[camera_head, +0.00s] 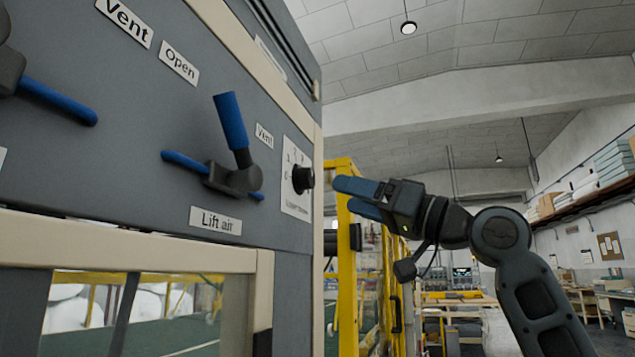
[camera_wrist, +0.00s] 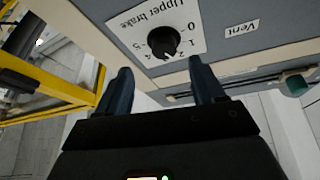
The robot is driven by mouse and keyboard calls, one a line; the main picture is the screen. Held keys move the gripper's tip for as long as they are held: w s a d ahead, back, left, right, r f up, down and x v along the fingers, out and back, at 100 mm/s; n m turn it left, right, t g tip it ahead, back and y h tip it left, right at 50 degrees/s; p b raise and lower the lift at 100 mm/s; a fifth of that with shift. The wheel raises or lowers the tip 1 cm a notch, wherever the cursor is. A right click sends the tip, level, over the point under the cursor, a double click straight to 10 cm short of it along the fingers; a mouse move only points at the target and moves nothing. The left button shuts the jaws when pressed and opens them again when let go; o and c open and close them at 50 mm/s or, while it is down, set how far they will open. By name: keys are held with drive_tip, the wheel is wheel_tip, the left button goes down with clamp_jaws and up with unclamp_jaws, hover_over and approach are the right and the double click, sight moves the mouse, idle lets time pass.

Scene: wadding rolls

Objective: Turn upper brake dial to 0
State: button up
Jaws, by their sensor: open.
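The upper brake dial is a round black knob (camera_head: 303,179) on a white plate (camera_head: 291,200) at the right end of the grey panel. In the wrist view the knob (camera_wrist: 158,44) is upside down on its plate, which reads "Upper brake" with a 0 and other numbers around it. In the wrist view my gripper (camera_wrist: 159,68) is open and empty, with the knob beyond and between the fingertips.
A blue-handled lift air lever (camera_head: 232,125) and its blue side bar stand left of the dial. Another blue lever (camera_head: 58,100) is farther left. A yellow frame (camera_head: 345,270) stands beside the panel, behind my gripper. A window opening is below the panel.

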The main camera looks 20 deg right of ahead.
sight(312, 181)
drive_tip(key=shift+s+r+p+x, duration=0.15)
drive_tip(key=shift+p+x, duration=0.45)
drive_tip(key=shift+x, duration=1.4)
drive_tip(key=shift+s+r+p+x, duration=0.15)
drive_tip(key=shift+p+x, duration=0.4)
drive_tip(key=shift+x, duration=1.45)
drive_tip(key=shift+w, duration=0.1)
drive_tip(key=shift+c, duration=0.3)
drive_tip(key=c, duration=1)
drive_tip(key=shift+n+y+b, duration=0.3)
drive_tip(key=shift+n+b, duration=0.1)
